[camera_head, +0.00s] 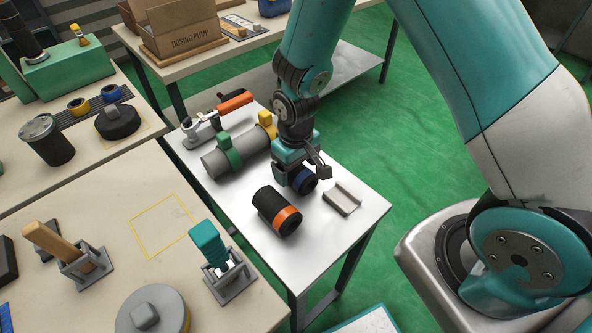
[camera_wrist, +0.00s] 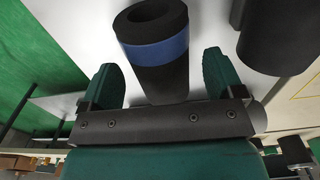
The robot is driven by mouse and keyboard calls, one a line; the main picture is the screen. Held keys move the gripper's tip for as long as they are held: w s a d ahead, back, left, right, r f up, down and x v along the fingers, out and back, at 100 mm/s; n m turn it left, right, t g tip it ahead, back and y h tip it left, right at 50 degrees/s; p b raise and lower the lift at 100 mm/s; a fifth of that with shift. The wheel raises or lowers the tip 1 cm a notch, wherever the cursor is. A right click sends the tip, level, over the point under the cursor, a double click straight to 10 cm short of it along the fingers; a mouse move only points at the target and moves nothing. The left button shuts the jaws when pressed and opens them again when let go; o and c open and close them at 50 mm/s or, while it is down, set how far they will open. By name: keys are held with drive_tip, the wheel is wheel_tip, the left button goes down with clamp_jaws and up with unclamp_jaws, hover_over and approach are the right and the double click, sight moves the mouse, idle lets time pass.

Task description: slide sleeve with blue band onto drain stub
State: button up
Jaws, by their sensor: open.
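The sleeve with the blue band (camera_head: 307,184) is a black tube lying on the white table, partly hidden by my gripper in the head view. In the wrist view this sleeve (camera_wrist: 158,48) lies between the two green fingers, its open bore facing away from the palm. My gripper (camera_head: 299,174) is open around it; in the wrist view the gripper (camera_wrist: 160,78) shows a gap at each side of the sleeve. A grey pipe (camera_head: 215,163) under a green clamp, likely the drain stub, lies behind and left of my gripper.
A black sleeve with an orange band (camera_head: 277,211) lies close in front, left of my gripper. A grey metal channel (camera_head: 342,198) lies to the right. A clamp with an orange handle (camera_head: 235,102) stands behind the pipe. The table's front end is clear.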

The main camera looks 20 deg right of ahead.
wheel_tip(320, 180, down, 2)
drive_tip(key=shift+c, duration=0.2)
drive_tip(key=c, duration=1)
drive_tip(key=shift+c, duration=0.3)
